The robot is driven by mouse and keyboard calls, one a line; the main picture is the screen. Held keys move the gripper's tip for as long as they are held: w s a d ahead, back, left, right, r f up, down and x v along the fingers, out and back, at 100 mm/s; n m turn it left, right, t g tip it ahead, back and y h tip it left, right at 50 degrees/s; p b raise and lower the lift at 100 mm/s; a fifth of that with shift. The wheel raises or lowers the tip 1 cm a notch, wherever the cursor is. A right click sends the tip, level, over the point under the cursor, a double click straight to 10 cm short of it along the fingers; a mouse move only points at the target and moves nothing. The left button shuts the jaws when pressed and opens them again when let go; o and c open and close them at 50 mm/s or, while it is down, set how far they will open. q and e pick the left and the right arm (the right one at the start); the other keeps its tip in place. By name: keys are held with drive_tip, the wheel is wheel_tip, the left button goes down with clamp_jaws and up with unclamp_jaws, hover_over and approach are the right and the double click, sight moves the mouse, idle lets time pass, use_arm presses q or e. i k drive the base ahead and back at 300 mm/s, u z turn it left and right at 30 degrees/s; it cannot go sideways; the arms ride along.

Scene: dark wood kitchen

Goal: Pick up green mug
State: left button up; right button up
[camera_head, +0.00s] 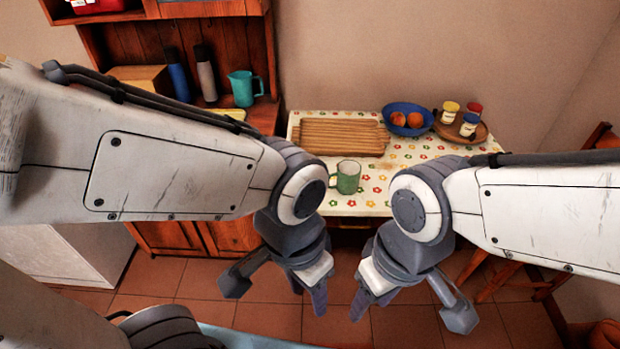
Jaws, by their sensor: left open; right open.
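The green mug (348,178) stands upright near the front edge of the table (375,177), which has a flowered cover. Its handle points left. My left gripper (277,293) is open and empty, in front of and below the mug to its left, apart from it. My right gripper (408,312) is open and empty, in front of and below the mug to its right, also apart from it. My two arms frame the mug without covering it.
A wooden cutting board (343,136) lies behind the mug. A blue bowl (407,119) with oranges and a round tray (480,132) with jars stand at the back right. A teal pitcher (244,89) and bottles stand on the wooden cabinet at left. A chair (598,142) is at right.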

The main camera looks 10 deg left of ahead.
sight(343, 179)
drive_tip(key=z, duration=0.4)
drive_tip(key=k, duration=0.5)
drive_tip(key=z, duration=0.85)
drive_tip(key=i, duration=1.35)
drive_tip(key=u, duration=1.25)
drive_tip(key=i, duration=0.8)
drive_tip(key=u, duration=0.85)
